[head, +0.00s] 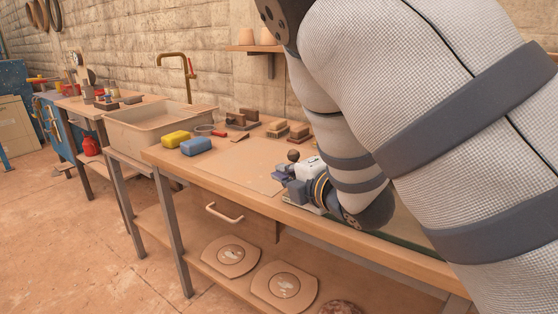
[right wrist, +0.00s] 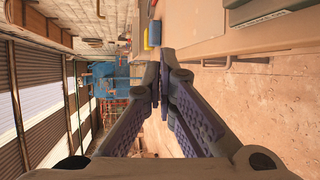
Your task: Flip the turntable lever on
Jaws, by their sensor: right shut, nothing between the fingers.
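My right gripper (head: 281,173) is low over the front part of the wooden workbench, its arm coming in from the upper right. In the right wrist view its fingers (right wrist: 160,80) meet at the tips, shut and empty. A dark brown round knob (head: 293,155) shows just behind the gripper; I cannot tell whether it belongs to the turntable lever. No turntable or lever can be clearly made out. My arm hides the right part of the bench. My left gripper is not in view.
The workbench (head: 225,165) has a yellow sponge (head: 176,138), a blue sponge (head: 196,146) and several brushes (head: 278,129) on it. A sink (head: 150,125) with a brass tap stands left. A drawer handle (head: 224,216) sticks out in front. The bench's middle is clear.

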